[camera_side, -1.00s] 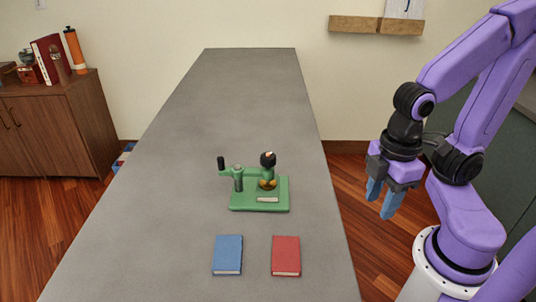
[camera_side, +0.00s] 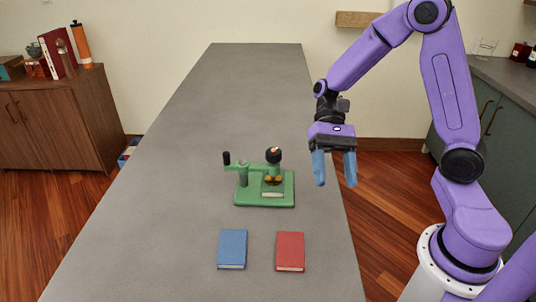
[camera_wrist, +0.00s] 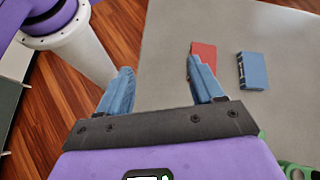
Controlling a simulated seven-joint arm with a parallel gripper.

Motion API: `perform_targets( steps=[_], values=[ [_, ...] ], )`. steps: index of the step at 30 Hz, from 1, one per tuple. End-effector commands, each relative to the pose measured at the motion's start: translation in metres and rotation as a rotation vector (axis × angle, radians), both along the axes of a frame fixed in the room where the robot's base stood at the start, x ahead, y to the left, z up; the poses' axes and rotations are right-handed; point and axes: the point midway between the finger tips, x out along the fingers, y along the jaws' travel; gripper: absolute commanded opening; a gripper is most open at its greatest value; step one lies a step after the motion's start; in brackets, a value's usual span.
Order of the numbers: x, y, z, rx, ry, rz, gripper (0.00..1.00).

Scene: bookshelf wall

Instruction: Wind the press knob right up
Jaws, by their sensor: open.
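A green press (camera_side: 265,188) stands on the grey table, with a flat base and a raised arm. A black knob (camera_side: 274,155) with an orange mark sits on top of it, above a brass-coloured part. A black upright handle (camera_side: 227,159) is at the left end of the press's arm. A pale flat piece (camera_side: 272,194) lies on the base. My gripper (camera_side: 335,183) is open and empty, pointing down to the right of the press, apart from it. In the wrist view my gripper (camera_wrist: 160,92) shows both blue fingers spread; only a green edge of the press (camera_wrist: 298,170) shows at the lower right.
A blue book (camera_side: 232,249) and a red book (camera_side: 290,251) lie flat on the table (camera_side: 200,110) in front of the press. The table behind the press is clear. A wooden cabinet (camera_side: 60,115) stands at the left.

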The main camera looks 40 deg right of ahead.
Motion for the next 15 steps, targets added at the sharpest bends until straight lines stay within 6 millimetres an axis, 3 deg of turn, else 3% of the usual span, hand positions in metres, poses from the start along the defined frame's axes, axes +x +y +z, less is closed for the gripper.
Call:
perform_targets(
  steps=[5, 9, 15],
  values=[
    [0.063, -0.028, -0.005, 0.134, 0.226, -0.375, 0.67],
    [0.108, -0.065, -0.009, 0.272, 0.361, -0.632, 0.67],
    [0.145, -0.114, -0.014, 0.431, 0.464, -0.865, 0.67]
  ],
)
